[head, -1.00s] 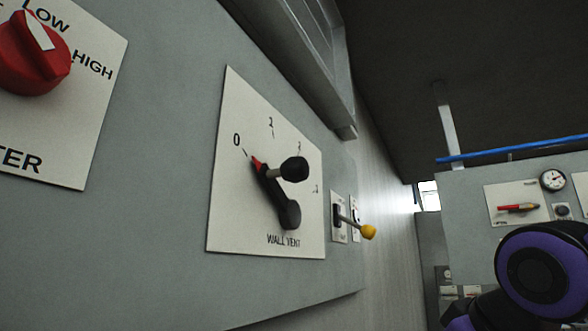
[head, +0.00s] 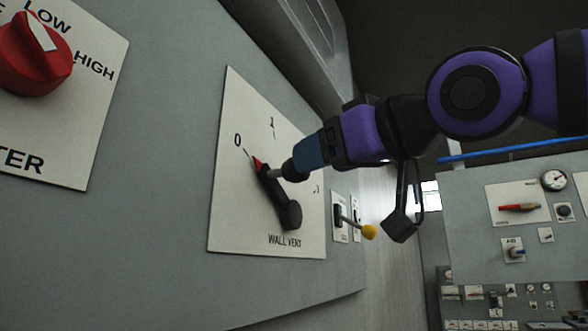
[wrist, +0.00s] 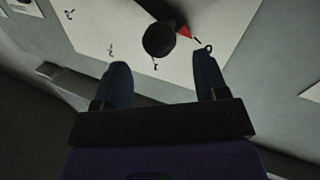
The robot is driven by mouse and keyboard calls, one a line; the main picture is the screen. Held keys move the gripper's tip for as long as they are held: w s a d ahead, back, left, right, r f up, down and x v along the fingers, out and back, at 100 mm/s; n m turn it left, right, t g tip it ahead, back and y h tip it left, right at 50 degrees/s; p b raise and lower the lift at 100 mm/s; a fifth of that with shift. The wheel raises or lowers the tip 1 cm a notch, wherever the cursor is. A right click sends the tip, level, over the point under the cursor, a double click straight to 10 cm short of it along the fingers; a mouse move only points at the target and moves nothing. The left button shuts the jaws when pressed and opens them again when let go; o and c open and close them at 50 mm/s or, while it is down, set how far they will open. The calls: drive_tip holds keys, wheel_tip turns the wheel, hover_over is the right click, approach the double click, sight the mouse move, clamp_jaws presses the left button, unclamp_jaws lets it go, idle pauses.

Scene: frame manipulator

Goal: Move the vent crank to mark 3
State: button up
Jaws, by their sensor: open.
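The wall vent crank (head: 277,197) is a black arm on a white plate (head: 232,215). Its red pointer tip (head: 258,163) is at the 0 mark. In the wrist view the round black knob (wrist: 159,40) lies ahead of and between the two spread fingertips of my gripper (wrist: 162,59), with gaps at both sides. A scale mark (head: 272,127) shows at the top of the plate. The last mark (head: 317,189) is too small to read, and another is hidden behind my gripper.
A red heater knob (head: 33,58) is on the panel at left. A yellow-tipped lever (head: 368,232) sticks out right of the vent plate, below my arm. Another panel (head: 465,210) with gauges and switches stands at right. Bare grey panel surrounds the vent plate.

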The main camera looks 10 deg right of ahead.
drive_tip(key=x, duration=0.6)
drive_tip(key=shift+w+a, duration=0.15)
drive_tip(key=shift+w, duration=0.1)
clamp_jaws()
